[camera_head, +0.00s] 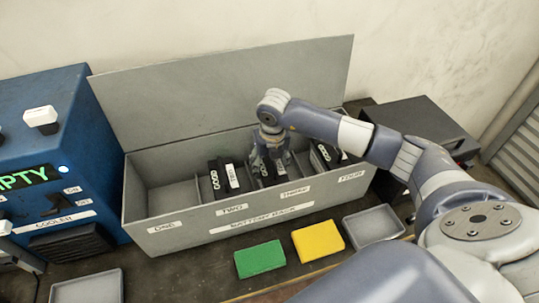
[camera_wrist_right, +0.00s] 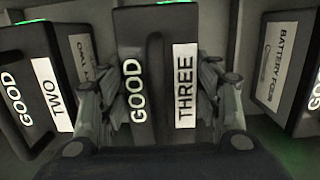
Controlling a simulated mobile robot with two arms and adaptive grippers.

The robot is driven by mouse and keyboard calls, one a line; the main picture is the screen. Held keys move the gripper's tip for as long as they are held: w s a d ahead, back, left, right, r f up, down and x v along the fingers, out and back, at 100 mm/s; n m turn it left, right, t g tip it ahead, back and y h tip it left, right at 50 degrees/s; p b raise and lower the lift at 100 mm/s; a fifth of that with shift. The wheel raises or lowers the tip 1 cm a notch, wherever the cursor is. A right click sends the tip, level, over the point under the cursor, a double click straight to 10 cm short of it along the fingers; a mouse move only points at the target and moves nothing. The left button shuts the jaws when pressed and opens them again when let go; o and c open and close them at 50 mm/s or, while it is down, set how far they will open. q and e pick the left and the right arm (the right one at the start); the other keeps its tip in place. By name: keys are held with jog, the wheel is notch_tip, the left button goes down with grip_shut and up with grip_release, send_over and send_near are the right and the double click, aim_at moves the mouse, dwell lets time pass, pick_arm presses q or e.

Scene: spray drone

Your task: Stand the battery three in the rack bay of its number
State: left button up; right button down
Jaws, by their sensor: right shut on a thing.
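The grey battery rack (camera_head: 190,232) has bays labelled ONE, TWO, THREE and FOUR. Battery three (camera_wrist_right: 158,80) is black, with GOOD and THREE on its top. It is in the bay above the label THREE, where its top (camera_head: 266,181) shows below my gripper in the head view. My right gripper (camera_head: 271,152) reaches down over it. In the right wrist view the fingers (camera_wrist_right: 160,78) lie on both sides of battery three, shut on it. The battery's lower part is hidden by the rack front. My left gripper is in neither view.
Battery two (camera_head: 223,178) and battery four (camera_head: 325,156) stand in their bays on either side. Bay ONE is empty. A blue cooler (camera_head: 60,150) stands left. Green (camera_head: 260,259) and yellow (camera_head: 317,241) blocks and grey trays (camera_head: 373,224) lie in front.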

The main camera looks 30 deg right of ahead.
jog(key=shift+w+r, duration=0.1)
jog(key=shift+w, duration=0.05)
jog(key=c, duration=0.5)
grip_release()
jog(key=shift+s+f, duration=0.2)
jog(key=shift+r, duration=0.2)
jog(key=r+b, duration=0.1)
jog(key=r, duration=0.2)
jog(key=s+r+b, duration=0.1)
jog(key=r, duration=0.3)
jog(key=r+b, duration=0.1)
jog(key=r, duration=0.2)
jog(key=shift+s+a+r, duration=0.2)
jog(key=shift+s+a, duration=0.05)
jog(key=shift+s+r+b, duration=0.15)
jog(key=shift+r+b, duration=0.15)
jog(key=shift+r, duration=0.35)
jog(key=shift+f, duration=0.1)
